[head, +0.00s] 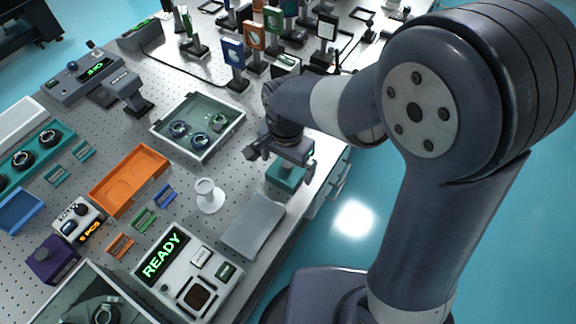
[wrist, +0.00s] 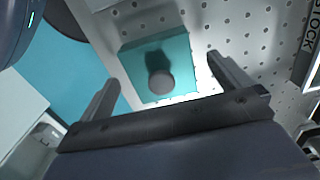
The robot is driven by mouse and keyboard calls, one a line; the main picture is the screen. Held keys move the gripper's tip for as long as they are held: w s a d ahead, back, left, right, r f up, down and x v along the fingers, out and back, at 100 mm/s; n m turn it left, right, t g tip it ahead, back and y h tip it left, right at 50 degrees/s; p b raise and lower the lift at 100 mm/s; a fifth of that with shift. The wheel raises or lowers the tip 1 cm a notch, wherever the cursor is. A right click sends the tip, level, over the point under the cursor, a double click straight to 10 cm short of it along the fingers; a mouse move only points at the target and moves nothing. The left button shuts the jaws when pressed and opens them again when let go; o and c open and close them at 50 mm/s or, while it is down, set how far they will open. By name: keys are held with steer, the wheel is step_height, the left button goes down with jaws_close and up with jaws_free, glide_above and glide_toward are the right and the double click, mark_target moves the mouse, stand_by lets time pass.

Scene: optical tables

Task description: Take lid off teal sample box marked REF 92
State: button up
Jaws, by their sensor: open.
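A teal box (head: 286,176) stands on the perforated table near its right edge in the head view, partly hidden under my gripper. In the wrist view the teal box (wrist: 184,52) shows from above, with a round grey knob (wrist: 160,82) on its top. No REF 92 marking is readable in either view. My gripper (head: 282,160) is above the box in the head view. In the wrist view the fingers of my gripper (wrist: 165,84) are spread apart, one on each side of the knob, with nothing between them held.
A grey flat pad (head: 253,226) and a white stand (head: 208,196) lie left of the box. A glass-walled tray (head: 160,127) with round parts stands behind. A device reading READY (head: 163,256) is at the front. The table's right edge is close to the box.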

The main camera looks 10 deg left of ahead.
steer(key=c, duration=1.1)
steer(key=shift+r, duration=0.15)
